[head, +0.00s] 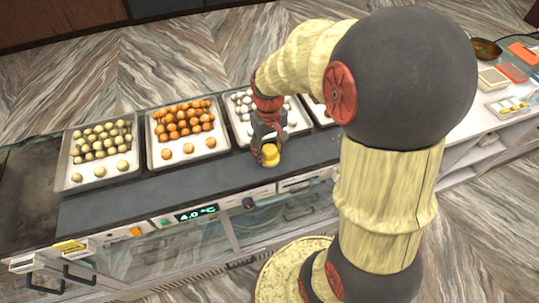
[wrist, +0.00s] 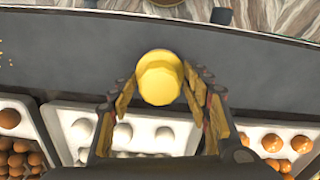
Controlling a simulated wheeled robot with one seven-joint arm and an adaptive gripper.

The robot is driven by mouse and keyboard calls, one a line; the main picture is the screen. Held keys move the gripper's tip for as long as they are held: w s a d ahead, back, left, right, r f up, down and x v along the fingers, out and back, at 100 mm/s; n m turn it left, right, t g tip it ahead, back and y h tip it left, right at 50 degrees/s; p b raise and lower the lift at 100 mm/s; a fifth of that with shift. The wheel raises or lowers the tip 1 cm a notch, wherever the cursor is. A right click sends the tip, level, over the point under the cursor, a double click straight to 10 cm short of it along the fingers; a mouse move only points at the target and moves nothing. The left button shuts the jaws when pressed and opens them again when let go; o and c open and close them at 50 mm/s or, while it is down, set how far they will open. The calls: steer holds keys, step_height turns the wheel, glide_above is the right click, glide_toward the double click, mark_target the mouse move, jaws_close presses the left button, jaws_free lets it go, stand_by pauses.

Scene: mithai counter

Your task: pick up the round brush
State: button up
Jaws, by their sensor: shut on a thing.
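The round brush (head: 269,155) shows as a small yellow rounded thing at the tips of my gripper (head: 267,144), over the dark counter strip in front of the trays. In the wrist view the brush (wrist: 160,78) is a yellow round shape between the two fingers of my gripper (wrist: 159,88). My gripper is shut on it, one finger at each side. Its underside is hidden, and I cannot tell whether it touches the counter. No bristles can be made out.
Trays of round sweets stand behind the strip: pale green (head: 73,184), orange (head: 152,158) and white (head: 238,138); my arm partly hides another at right. The dark counter strip (head: 120,205) is clear to the left. A display case (head: 180,255) lies below its front edge.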

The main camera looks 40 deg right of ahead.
steer(key=shift+c, duration=0.8)
steer(key=shift+r, duration=0.15)
steer(key=shift+r, duration=0.6)
steer(key=s+r+b, duration=0.2)
steer(key=s+r, duration=0.9)
steer(key=s, duration=0.3)
steer(key=shift+a+r, duration=0.2)
steer(key=shift+r, duration=0.1)
steer(key=o, duration=0.7)
steer(key=c, duration=0.5)
steer(key=shift+r, duration=0.1)
